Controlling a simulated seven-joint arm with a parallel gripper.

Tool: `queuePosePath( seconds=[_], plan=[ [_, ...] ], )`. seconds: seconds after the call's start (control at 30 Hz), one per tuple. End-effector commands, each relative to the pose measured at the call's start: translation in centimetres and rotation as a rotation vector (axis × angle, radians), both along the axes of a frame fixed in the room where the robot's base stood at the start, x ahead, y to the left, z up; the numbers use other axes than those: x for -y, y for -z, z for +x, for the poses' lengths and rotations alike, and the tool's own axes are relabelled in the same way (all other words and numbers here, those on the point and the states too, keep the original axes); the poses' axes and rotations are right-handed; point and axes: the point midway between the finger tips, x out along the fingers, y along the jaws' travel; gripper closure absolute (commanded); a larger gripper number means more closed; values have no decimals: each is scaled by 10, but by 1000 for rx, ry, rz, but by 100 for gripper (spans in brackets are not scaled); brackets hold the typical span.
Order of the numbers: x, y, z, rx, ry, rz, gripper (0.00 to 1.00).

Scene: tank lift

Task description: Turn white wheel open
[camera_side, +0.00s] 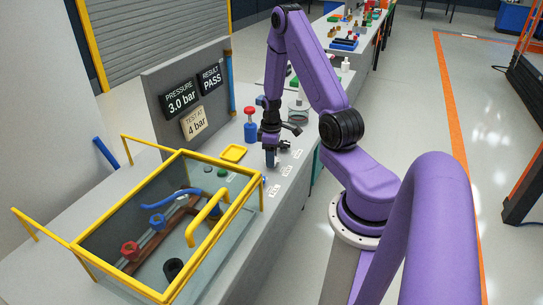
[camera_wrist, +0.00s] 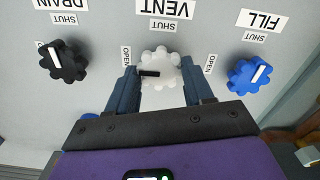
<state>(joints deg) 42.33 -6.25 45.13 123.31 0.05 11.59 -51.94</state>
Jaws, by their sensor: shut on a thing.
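The white wheel (camera_wrist: 161,67) sits under the VENT label (camera_wrist: 165,8) in the wrist view, where the lettering is upside down. Its black pointer mark lies level and points left, toward the OPEN label (camera_wrist: 126,57). The SHUT label is above the wheel. My gripper (camera_wrist: 160,85) has one finger on each side of the wheel and is shut on it. In the side view my gripper (camera_side: 271,160) points down at the bench panel, and the white wheel cannot be made out there.
A black wheel (camera_wrist: 62,63) under DRAIN is left of my gripper, a blue wheel (camera_wrist: 248,76) under FILL right. In the side view, a yellow-framed tank (camera_side: 180,157) stands nearby; the sign (camera_side: 181,97) reads 3.0 bar, another (camera_side: 210,79) PASS.

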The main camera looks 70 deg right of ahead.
Motion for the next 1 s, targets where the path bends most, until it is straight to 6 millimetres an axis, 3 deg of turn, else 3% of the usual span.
queuePosePath(
  seconds=[0.17,0.2,0.23,0.27,0.67,1.0],
  plan=[
    [0,0,0,-1,-5,1,79],
    [0,0,0,-1,-5,1,36],
    [0,0,0,-1,-5,1,26],
    [0,0,0,-1,-5,0,23],
    [0,-5,1,2,-2,-2,23],
    [1,-52,1,4,-1,-4,23]
  ],
)
